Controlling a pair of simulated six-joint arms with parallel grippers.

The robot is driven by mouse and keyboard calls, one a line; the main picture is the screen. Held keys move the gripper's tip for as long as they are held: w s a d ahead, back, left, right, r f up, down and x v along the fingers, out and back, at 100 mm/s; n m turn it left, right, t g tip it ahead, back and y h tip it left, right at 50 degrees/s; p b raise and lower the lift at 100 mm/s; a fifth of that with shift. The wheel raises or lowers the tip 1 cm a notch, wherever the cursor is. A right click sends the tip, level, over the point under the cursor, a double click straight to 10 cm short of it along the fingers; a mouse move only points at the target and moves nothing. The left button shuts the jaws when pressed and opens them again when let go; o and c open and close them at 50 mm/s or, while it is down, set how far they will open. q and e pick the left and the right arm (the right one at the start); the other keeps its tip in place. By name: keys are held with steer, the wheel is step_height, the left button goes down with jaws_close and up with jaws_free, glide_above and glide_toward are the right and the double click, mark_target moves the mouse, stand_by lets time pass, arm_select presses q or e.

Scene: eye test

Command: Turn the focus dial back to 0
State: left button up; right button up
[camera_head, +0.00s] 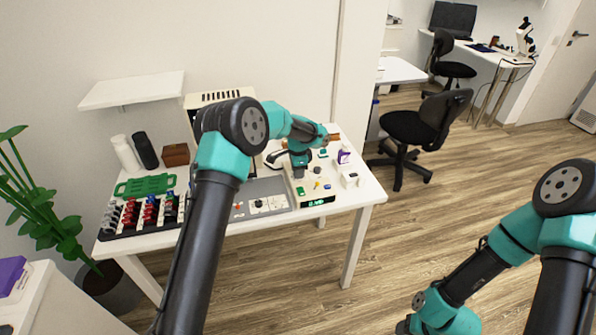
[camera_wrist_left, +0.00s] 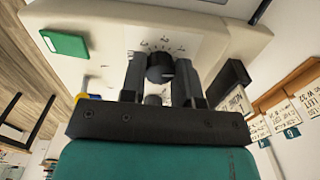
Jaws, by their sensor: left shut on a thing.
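The focus dial (camera_wrist_left: 160,67) is a small black knob on a cream panel, with a ring of printed marks beside it in the left wrist view. My left gripper (camera_wrist_left: 159,78) has one finger on each side of the dial and is shut on it. The number the dial points to is too small to read. In the head view my left gripper (camera_head: 298,172) reaches down over the cream device (camera_head: 318,192), and its fingers hide the dial there. My right arm shows at the lower right, but its fingers are out of the picture.
A green button (camera_wrist_left: 64,44) lies near the panel's edge. On the white table (camera_head: 345,205) stand a grey panel (camera_head: 270,188), a purple item (camera_head: 343,157), a green rack (camera_head: 145,186) and a black tray (camera_head: 135,226) of red and blue pieces. Office chairs stand behind.

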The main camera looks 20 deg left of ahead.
arm_select(q)
steer(key=shift+r+m, duration=0.1)
steer(key=shift+m, duration=0.7)
steer(key=o, duration=0.9)
steer(key=shift+o, duration=0.2)
step_height(320, 180, up, 17)
steer(key=shift+r, duration=0.15)
